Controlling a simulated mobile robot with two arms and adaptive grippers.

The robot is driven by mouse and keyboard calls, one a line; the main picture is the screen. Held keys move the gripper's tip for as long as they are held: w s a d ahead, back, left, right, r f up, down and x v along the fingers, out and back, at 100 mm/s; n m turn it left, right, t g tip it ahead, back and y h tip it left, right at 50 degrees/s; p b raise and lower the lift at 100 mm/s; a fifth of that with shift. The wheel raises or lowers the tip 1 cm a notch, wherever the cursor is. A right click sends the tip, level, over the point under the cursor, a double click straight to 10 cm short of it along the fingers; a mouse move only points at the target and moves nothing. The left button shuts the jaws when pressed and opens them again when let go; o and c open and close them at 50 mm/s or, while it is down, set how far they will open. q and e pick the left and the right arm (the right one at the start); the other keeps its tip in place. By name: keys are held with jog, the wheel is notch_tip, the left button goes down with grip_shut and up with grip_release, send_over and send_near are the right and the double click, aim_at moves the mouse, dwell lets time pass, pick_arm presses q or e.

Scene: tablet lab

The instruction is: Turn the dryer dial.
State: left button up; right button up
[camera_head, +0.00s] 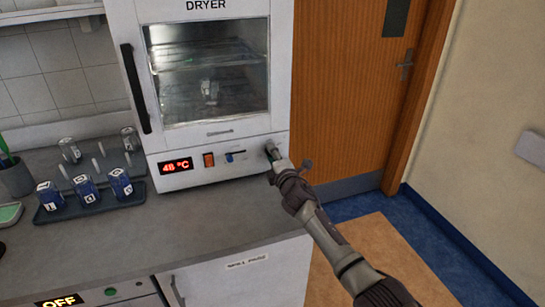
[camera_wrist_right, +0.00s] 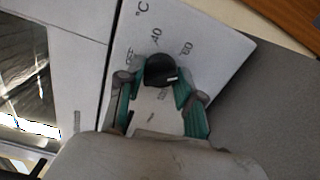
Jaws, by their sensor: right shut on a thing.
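The dryer (camera_head: 283,80) is a white cabinet with a glass door, standing on the counter. Its red display (camera_head: 176,166) appears to read 48 °C. The dryer dial (camera_wrist_right: 160,69) is a round black knob on the front panel, with printed marks including °C, 40 and 60 around it. A light mark shows at the knob's lower right edge. My right gripper (camera_wrist_right: 157,88) is shut on the dial, one green-padded finger on each side. My left gripper is out of view.
An orange switch (camera_head: 208,160) and a blue slider (camera_head: 231,156) sit left of the dial. A wooden door (camera_head: 345,95) is behind, right. Floor right of the counter is clear.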

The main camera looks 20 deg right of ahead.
jog(key=m, duration=0.7)
dwell(0.5)
jog(key=o, duration=1.2)
jog(key=shift+c, duration=0.2)
jog(key=shift+s, duration=0.1)
jog(key=s, duration=1.2)
jog(key=shift+d, duration=0.25)
jog(key=shift+f, duration=0.1)
